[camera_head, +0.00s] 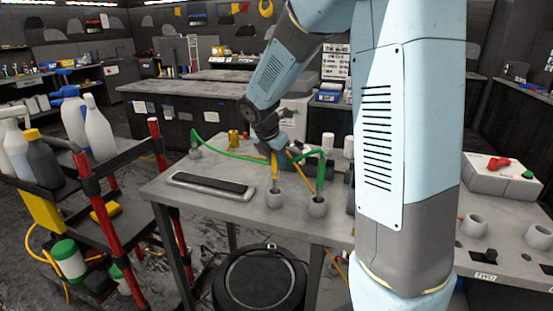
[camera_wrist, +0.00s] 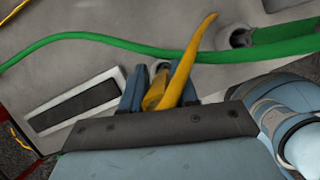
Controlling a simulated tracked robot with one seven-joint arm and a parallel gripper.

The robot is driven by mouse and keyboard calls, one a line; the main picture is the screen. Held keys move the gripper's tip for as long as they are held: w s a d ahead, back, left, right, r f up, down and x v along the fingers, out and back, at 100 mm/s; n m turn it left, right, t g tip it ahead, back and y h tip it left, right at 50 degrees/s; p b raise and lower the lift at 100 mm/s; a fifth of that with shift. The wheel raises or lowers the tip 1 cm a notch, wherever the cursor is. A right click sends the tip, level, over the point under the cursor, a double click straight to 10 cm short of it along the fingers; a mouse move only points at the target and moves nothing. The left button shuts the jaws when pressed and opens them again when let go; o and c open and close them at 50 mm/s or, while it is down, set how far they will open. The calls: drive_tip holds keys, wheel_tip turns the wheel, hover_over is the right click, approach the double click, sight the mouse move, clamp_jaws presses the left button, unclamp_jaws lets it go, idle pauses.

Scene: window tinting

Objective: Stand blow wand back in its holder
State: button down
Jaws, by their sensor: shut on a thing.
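The yellow blow wand (camera_head: 275,172) hangs roughly upright below my gripper (camera_head: 268,146) in the head view. Its lower end meets the mouth of a grey cup holder (camera_head: 274,200); I cannot tell how deep it sits. In the wrist view, my gripper (camera_wrist: 157,92) is shut on the yellow wand (camera_wrist: 182,70), whose curved yellow part runs up past the fingers. Part of a grey ring shows behind the fingers there. The fingertips are partly hidden in the head view.
A green wand (camera_head: 321,176) stands in the neighbouring cup (camera_head: 317,207). A green hose (camera_head: 228,152) arcs behind my gripper. A dark flat tray (camera_head: 212,186) lies on the bench to the left. A bottle rack (camera_head: 88,165) stands farther left.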

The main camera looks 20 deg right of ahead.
drive_tip(key=shift+f, duration=0.55)
drive_tip(key=c, duration=0.8)
unclamp_jaws()
drive_tip(key=v, duration=1.3)
drive_tip(key=shift+s+r, duration=0.1)
drive_tip(key=shift+r, duration=0.25)
drive_tip(key=s+d+m+t+y, duration=0.1)
drive_tip(key=s+m, duration=0.7)
drive_tip(key=s+d+r+m+t+y, duration=0.1)
drive_tip(key=s+d+m, duration=0.1)
drive_tip(key=s+m, duration=0.7)
drive_tip(key=s+d+m+y, duration=0.1)
drive_tip(key=s+d+m, duration=0.1)
drive_tip(key=s+m, duration=0.6)
drive_tip(key=shift+s+d+r+m+t+y, duration=0.2)
drive_tip(key=shift+r+m+t+y, duration=0.1)
drive_tip(key=shift+r+m+t, duration=0.1)
